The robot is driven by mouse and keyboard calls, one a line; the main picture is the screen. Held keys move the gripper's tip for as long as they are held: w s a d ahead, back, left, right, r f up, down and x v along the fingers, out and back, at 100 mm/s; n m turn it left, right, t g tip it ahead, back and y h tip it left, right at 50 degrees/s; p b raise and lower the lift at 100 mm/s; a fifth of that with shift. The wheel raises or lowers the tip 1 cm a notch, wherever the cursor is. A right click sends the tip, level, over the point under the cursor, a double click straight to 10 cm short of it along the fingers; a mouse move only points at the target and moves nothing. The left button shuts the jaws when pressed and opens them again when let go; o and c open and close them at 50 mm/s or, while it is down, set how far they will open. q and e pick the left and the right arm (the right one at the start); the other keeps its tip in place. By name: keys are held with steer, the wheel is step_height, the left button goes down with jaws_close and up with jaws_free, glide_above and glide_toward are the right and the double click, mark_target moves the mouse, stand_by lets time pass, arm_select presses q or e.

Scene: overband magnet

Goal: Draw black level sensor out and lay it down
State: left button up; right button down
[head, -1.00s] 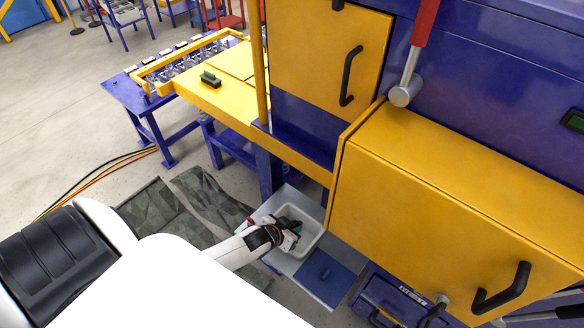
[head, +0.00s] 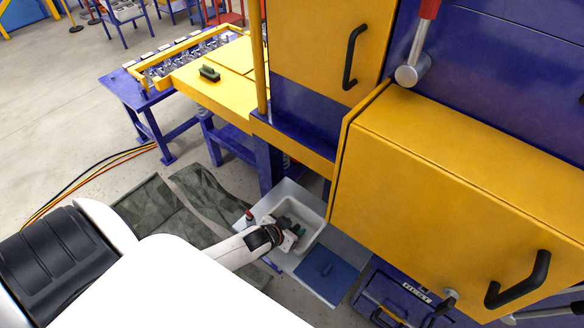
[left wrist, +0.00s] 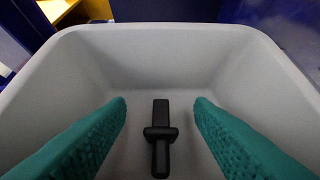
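The black level sensor (left wrist: 160,138) shows in the left wrist view as a dark bar with a wider collar. It appears to lie on the floor of a white bin (left wrist: 160,64). My left gripper (left wrist: 160,108) is open, with its teal fingers on either side of the sensor and apart from it. In the head view my left gripper (head: 292,232) reaches into the bin (head: 319,236), and the sensor cannot be made out there. My right gripper is not in view.
The bin stands on a low grey shelf beside a blue mat (head: 327,272). A small red-topped object (head: 249,216) stands by the bin's left side. A large yellow cabinet box (head: 440,190) overhangs at the right. Green-grey mats (head: 160,218) lie on the floor.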

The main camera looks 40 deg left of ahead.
arm_select(q)
steer(key=shift+s+r, duration=0.25)
steer(key=shift+s, duration=0.15)
steer(key=v, duration=1.1)
steer(key=shift+r, duration=0.1)
